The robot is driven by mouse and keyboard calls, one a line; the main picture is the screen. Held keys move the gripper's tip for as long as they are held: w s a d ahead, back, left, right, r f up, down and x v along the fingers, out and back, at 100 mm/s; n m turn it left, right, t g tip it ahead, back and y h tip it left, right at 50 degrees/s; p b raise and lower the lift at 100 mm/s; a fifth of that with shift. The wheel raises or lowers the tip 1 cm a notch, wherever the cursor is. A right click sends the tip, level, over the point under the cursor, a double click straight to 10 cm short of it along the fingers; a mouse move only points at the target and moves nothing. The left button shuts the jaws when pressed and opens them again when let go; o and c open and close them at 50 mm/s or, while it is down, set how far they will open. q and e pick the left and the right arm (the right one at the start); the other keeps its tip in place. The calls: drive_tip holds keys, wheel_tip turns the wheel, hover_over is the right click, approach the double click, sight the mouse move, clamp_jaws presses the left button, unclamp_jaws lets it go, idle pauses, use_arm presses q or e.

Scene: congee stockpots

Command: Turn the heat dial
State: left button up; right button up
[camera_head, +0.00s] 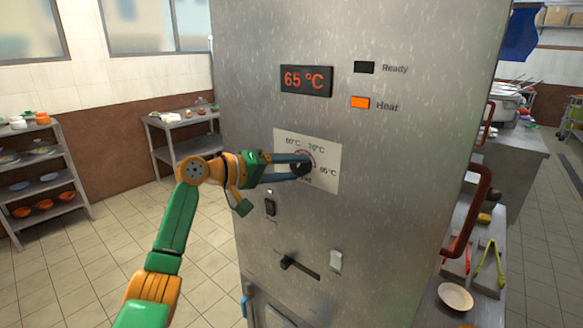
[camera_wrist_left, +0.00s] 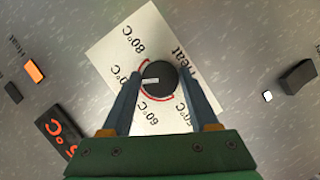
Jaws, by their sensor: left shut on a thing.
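The heat dial (camera_wrist_left: 161,78) is a round dark knob with a white pointer mark. It sits on a white label plate (camera_head: 322,155) printed with temperatures, on the steel cabinet front. In the left wrist view its pointer faces left, towards the side of the scale between the 60 and 80 °C marks. My left gripper (camera_head: 300,168) is shut on the dial, one finger on each side of it, and hides part of it in the head view. The display (camera_head: 306,80) reads 65 °C. The Heat lamp (camera_head: 360,103) glows orange; the Ready lamp (camera_head: 364,67) is dark.
Below the dial are a small dark switch (camera_head: 270,207), a dark lever (camera_head: 300,267) and a pale switch (camera_head: 336,260). A red handle (camera_head: 470,212) sticks out at the cabinet's right edge. Shelves (camera_head: 38,185) stand at the left; the tiled floor between is clear.

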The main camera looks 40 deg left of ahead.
use_arm(q)
drive_tip(key=shift+r, duration=0.1)
drive_tip(key=o, duration=1.4)
drive_tip(key=shift+w, duration=0.1)
drive_tip(key=b+v, duration=0.3)
drive_tip(key=v, duration=0.4)
